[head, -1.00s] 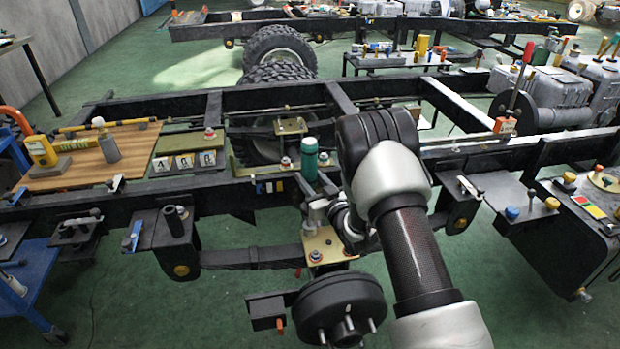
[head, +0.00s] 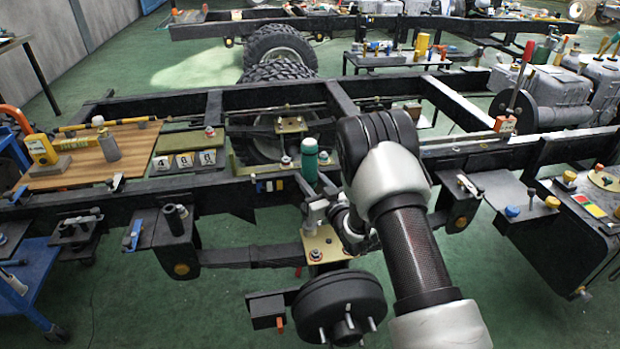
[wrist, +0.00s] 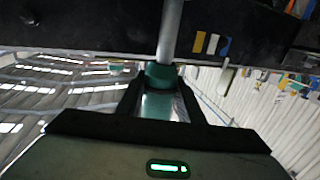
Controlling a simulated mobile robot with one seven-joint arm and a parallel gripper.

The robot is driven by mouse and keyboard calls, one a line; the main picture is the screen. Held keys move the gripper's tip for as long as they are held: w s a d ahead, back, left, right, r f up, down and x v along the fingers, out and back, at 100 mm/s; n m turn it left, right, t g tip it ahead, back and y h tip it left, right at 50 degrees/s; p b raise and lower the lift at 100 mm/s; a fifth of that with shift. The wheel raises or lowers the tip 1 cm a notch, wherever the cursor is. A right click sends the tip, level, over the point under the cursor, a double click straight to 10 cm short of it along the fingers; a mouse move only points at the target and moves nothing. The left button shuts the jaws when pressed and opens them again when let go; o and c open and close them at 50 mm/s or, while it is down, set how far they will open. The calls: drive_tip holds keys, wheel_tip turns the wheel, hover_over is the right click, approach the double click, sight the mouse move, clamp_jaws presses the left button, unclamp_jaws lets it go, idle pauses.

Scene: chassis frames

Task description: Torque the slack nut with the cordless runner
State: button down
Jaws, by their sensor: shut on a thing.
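My gripper (wrist: 160,88) is shut on a teal body with a straight grey shaft, which I take for the cordless runner (wrist: 160,73). In the head view, the runner (head: 310,158) is a teal cylinder standing roughly upright at the front chassis rail. My arm comes in from its right, and my fingers are not clear there. Below is a brass-coloured plate (head: 328,241) with red-marked nuts, one at its left (head: 315,255) and one at its right. I cannot tell which nut is slack, or whether the runner's lower end touches one.
The black front rail (head: 225,187) runs across just behind the runner. A black hub with studs (head: 338,305) sits below the plate. Numbered cards (head: 185,161) and a wooden board (head: 85,165) lie to the left. A red-handled lever (head: 518,85) stands at right.

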sight(314, 159)
drive_tip(key=shift+s+f, duration=0.1)
drive_tip(key=shift+f, duration=0.35)
idle(1.5)
drive_tip(key=shift+r, duration=0.2)
drive_tip(key=shift+r+p, duration=0.5)
drive_tip(key=shift+r, duration=1.15)
drive_tip(key=shift+r+p, duration=1.15)
drive_tip(key=shift+r, duration=1.35)
